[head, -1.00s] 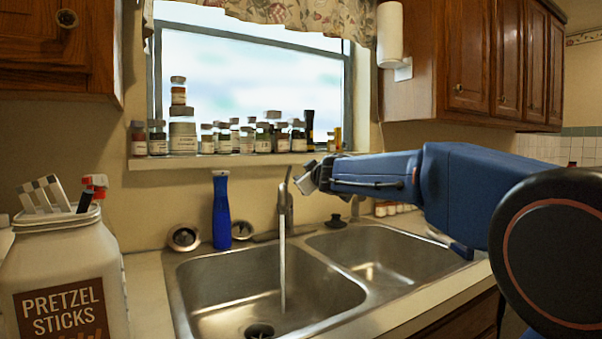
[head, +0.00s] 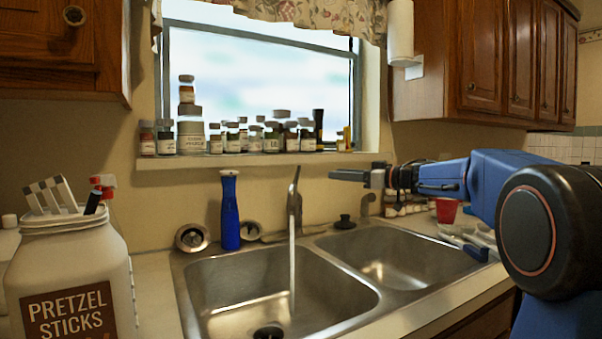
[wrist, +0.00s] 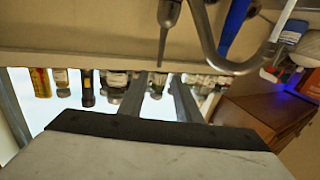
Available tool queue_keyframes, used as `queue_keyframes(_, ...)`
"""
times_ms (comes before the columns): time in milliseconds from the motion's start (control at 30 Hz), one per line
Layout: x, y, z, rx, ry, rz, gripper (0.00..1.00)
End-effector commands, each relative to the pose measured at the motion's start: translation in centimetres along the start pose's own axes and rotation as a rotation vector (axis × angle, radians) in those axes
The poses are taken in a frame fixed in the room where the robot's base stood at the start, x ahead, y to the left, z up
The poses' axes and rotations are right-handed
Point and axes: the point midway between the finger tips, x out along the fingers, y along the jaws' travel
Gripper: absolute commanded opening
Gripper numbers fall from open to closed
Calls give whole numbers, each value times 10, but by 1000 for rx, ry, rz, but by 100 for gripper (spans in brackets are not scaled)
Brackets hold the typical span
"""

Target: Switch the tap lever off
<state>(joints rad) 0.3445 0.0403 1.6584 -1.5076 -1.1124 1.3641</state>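The metal tap (head: 294,206) stands behind the double sink, with its lever (head: 296,180) pointing up. A stream of water (head: 292,265) runs into the left basin. My gripper (head: 333,175) is right of the tap, pointing left at about the lever's height, apparently apart from it. The wrist view looks upside down: the two fingers (wrist: 160,85) are apart with nothing between them. A tapered metal piece, which looks like the lever (wrist: 167,22), hangs beyond the fingers, with the curved spout (wrist: 225,62) beside it.
A blue bottle (head: 229,212) stands left of the tap. Several jars (head: 220,140) line the window sill behind. A large pretzel jar (head: 70,270) is at the left. A red cup (head: 447,210) stands beneath my arm at the right.

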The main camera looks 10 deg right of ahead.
Motion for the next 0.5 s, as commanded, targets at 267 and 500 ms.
queue_keyframes(267, 45, -1, 0, 0, 0, -2, 31)
queue_keyframes(500, 88, -1, 0, -2, 1, -1, 31)
